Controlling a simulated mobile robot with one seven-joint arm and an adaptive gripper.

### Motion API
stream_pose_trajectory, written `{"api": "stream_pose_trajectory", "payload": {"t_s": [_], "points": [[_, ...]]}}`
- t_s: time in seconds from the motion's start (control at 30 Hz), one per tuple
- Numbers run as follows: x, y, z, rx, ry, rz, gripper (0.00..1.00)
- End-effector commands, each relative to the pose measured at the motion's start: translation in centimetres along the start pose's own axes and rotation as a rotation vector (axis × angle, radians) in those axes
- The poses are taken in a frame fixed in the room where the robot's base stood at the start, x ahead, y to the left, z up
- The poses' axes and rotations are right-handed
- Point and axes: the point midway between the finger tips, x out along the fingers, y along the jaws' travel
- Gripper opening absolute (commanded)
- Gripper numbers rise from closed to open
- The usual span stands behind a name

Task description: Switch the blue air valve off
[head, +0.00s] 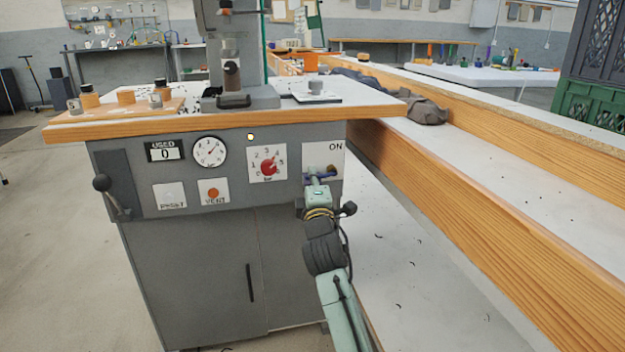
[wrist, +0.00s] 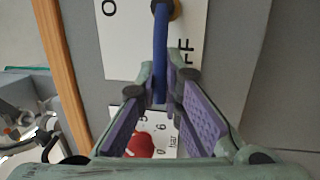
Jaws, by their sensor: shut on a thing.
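The blue air valve has a blue lever (head: 318,176) on a brass pivot (head: 332,169), on a white plate (head: 337,152) at the press cabinet's right front. The lever points left from the pivot, roughly level. "ON" is printed above it. My gripper (head: 312,181) is shut on the lever's outer part and covers the plate's lower left in the head view. In the wrist view, which is turned sideways, the lever (wrist: 161,50) runs from the pivot down between my gripper's (wrist: 160,90) purple-padded fingers. The letters "FF" show beside it; the rest of that word is hidden.
A red pressure knob (head: 268,167) sits just left of the valve, with a gauge (head: 209,151) and a vent button (head: 214,193) beyond. The wooden worktop (head: 220,118) overhangs above. A long wood-edged bench (head: 480,210) stands close on the right.

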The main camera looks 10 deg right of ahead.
Motion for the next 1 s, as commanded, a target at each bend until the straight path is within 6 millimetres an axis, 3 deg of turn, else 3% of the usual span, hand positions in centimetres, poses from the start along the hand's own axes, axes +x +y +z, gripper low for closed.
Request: {"api": "stream_pose_trajectory", "payload": {"t_s": [0.5, 0.53, 0.67, 1.0], "points": [[-0.05, -0.14, -0.03, -0.019, 0.004, 0.002, 0.0], [-0.05, -0.14, -0.03, -0.019, 0.004, 0.002, 0.09], [-0.04, -0.14, -0.02, -0.019, 0.004, 0.002, 0.17], [0.05, 0.25, -0.02, -0.019, 0.004, 0.003, 0.17]]}}
